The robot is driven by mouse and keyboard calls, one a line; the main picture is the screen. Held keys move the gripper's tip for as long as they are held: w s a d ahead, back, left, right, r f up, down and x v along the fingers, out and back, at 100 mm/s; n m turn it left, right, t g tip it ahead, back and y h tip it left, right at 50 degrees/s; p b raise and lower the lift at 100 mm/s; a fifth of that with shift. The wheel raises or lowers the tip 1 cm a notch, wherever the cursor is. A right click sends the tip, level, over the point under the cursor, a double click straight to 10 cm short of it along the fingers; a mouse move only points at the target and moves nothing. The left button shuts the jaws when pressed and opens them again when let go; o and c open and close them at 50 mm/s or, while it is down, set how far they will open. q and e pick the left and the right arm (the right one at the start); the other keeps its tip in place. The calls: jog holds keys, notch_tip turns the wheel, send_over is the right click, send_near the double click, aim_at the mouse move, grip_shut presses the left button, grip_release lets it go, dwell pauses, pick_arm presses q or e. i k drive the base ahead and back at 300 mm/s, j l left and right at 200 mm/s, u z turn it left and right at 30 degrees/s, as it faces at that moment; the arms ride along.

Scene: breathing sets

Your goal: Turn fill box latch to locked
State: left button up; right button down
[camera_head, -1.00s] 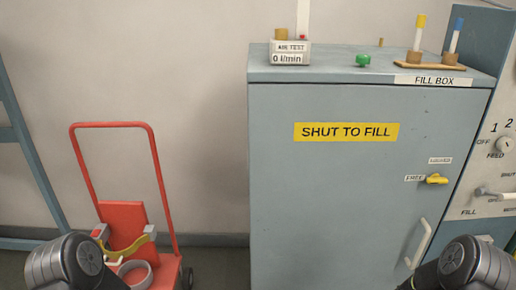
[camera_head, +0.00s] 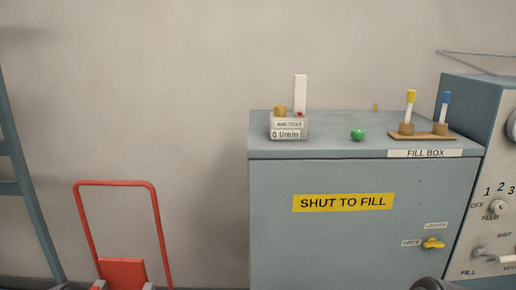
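The fill box (camera_head: 330,235) is a grey cabinet with a closed front door and a yellow "SHUT TO FILL" label (camera_head: 343,202). Its latch (camera_head: 433,243) is a small yellow handle at the door's right side. The latch lies about level, pointing left toward the "FREE" label (camera_head: 411,243). The "LOCKED" label (camera_head: 436,225) is just above it.
On the box top stand an air test meter (camera_head: 289,127), a green knob (camera_head: 357,134) and a wooden stand (camera_head: 425,137) with yellow and blue capped tubes. A control panel (camera_head: 490,215) adjoins at right. A red trolley (camera_head: 121,270) stands left, with clear wall between.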

aim_at(431, 243)
jog(key=z, duration=1.3)
